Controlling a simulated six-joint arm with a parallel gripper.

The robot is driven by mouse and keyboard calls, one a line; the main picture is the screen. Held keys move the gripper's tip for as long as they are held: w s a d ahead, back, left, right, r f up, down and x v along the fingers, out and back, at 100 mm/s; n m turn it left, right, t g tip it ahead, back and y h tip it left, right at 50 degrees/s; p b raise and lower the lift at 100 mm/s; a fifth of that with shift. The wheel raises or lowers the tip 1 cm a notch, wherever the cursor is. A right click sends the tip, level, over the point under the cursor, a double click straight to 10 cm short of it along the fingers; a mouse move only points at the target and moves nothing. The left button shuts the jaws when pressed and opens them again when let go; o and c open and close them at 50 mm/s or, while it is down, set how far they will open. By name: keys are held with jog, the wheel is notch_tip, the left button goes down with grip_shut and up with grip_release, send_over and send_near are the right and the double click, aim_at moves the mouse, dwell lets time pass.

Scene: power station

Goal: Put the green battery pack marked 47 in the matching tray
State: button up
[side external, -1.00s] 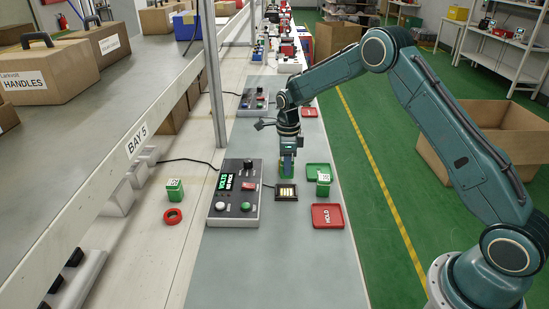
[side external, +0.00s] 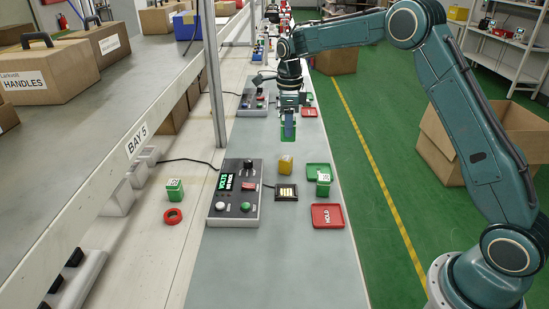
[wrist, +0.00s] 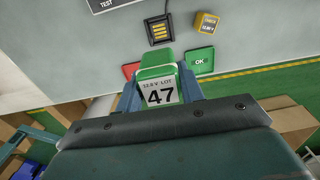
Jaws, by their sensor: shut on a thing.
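My gripper (side external: 289,122) is raised above the bench, shut on a green battery pack (side external: 288,133). In the wrist view the held pack (wrist: 157,82) shows a white label with a large 47. A green tray (side external: 312,168) lies on the bench nearer the side camera; in the wrist view this tray (wrist: 200,61) reads OK. A red tray (side external: 327,216) marked HOLD lies nearer still; in the wrist view the held pack partly hides this tray (wrist: 130,70). Another green pack (side external: 323,184) stands beside or on the green tray's near edge; I cannot tell which.
A dark pad with yellow contacts (side external: 286,193) lies beside the tester box (side external: 235,195). A yellow block (side external: 286,166) stands behind the pad. Another green pack (side external: 174,190) and a red ring (side external: 173,216) are at left. The near bench is clear.

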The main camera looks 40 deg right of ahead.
dwell(0.4)
jog(key=s+d, duration=0.1)
jog(key=d, duration=1.5)
notch_tip(320, 180, down, 16)
jog(key=shift+r, duration=0.15)
jog(key=shift+f, duration=2.15)
jog(key=o, duration=1.2)
jog(key=shift+f, duration=0.1)
